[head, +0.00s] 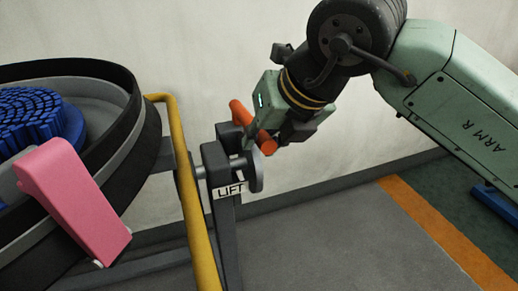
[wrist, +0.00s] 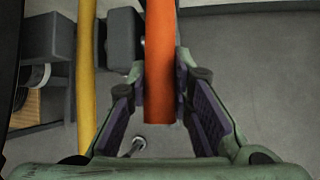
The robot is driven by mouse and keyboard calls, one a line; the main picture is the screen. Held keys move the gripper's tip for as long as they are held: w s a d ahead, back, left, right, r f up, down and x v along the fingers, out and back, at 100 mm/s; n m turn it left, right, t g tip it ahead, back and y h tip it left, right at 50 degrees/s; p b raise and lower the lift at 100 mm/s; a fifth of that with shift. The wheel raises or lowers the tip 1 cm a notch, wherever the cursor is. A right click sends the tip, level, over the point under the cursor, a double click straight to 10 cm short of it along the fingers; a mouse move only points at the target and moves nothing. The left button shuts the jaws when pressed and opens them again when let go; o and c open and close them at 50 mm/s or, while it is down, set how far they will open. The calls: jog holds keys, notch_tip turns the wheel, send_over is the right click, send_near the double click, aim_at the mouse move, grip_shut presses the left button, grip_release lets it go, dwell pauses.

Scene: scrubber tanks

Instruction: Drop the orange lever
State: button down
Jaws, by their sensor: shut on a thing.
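The orange lever (head: 240,113) is a short round bar at the top of a dark grey post (head: 228,245) that carries a "LIFT" label (head: 230,190). It leans, with its upper end to the left, beside a grey round hub (head: 256,171). My gripper (head: 264,128) is shut on the lever from the upper right and hides part of it. In the wrist view, the lever (wrist: 159,60) runs down from the top edge between the two fingers of my gripper (wrist: 160,95), its lower end in front of the palm.
A yellow rail (head: 184,170) stands just left of the post. Further left is a round dark tank (head: 125,135) with a blue brush (head: 40,118) and a pink pedal-like part (head: 75,200). The wall is close behind; grey floor (head: 330,240) lies open to the right.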

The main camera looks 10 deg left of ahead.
jog(key=shift+s+d+f+t+y+b, duration=0.1)
jog(key=shift+f+t+y+b, duration=0.1)
jog(key=shift+f+b, duration=0.35)
jog(key=shift+s+f+t+y+b, duration=0.1)
jog(key=shift+f+t+b, duration=0.2)
jog(key=shift+b, duration=0.45)
jog(key=c, duration=1.4)
grip_release()
jog(key=v, duration=1.2)
jog(key=shift+d+f, duration=0.1)
